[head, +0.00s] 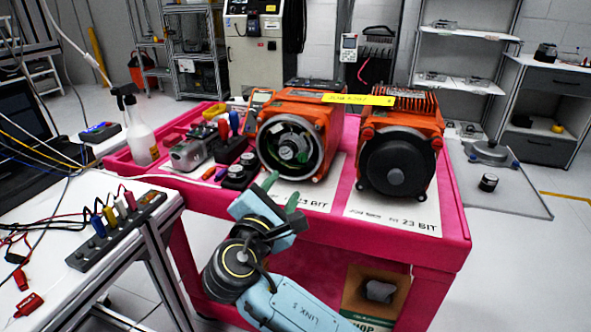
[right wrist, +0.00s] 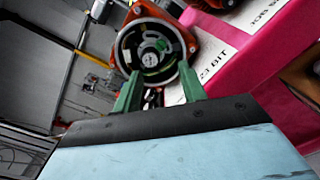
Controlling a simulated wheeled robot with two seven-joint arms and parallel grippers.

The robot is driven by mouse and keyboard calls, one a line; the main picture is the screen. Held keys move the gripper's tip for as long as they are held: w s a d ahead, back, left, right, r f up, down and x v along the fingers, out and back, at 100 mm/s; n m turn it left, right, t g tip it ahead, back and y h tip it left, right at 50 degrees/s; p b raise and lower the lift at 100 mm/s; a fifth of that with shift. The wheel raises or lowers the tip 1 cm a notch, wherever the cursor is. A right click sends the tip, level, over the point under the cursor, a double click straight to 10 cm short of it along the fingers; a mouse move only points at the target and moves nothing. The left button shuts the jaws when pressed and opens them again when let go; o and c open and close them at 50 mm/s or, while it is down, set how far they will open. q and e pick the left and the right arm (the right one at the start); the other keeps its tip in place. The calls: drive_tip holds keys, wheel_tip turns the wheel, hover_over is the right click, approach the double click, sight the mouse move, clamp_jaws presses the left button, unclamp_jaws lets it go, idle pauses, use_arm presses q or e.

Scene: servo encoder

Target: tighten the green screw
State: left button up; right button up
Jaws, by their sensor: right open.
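The left orange motor (head: 325,130) stands on the pink cart with its round end open toward me, showing a dark interior with pale and green parts (head: 287,152). In the right wrist view the same open end (right wrist: 150,52) lies just beyond my fingertips. A small green spot (head: 303,157) shows inside it, but I cannot tell whether it is the green screw. My right gripper (head: 282,190) is open and empty, with its green fingers in front of and below the open end, apart from it. My left gripper is out of view.
A second orange motor (head: 398,150) with a closed black cover stands to the right on the cart (head: 455,225). A white table (head: 110,285) with a power strip and cables stands at the front left.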

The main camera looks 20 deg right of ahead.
sight(302, 159)
drive_tip(key=b+x, duration=0.2)
drive_tip(key=x, duration=0.8)
drive_tip(key=shift+f, duration=0.1)
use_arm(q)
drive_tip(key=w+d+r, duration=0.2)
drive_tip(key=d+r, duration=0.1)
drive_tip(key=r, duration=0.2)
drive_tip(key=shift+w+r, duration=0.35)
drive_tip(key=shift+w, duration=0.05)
use_arm(e)
drive_tip(key=shift+w+d, duration=0.45)
drive_tip(key=shift+w, duration=0.1)
drive_tip(key=shift+c, duration=0.3)
clamp_jaws()
drive_tip(key=shift+m, duration=0.3)
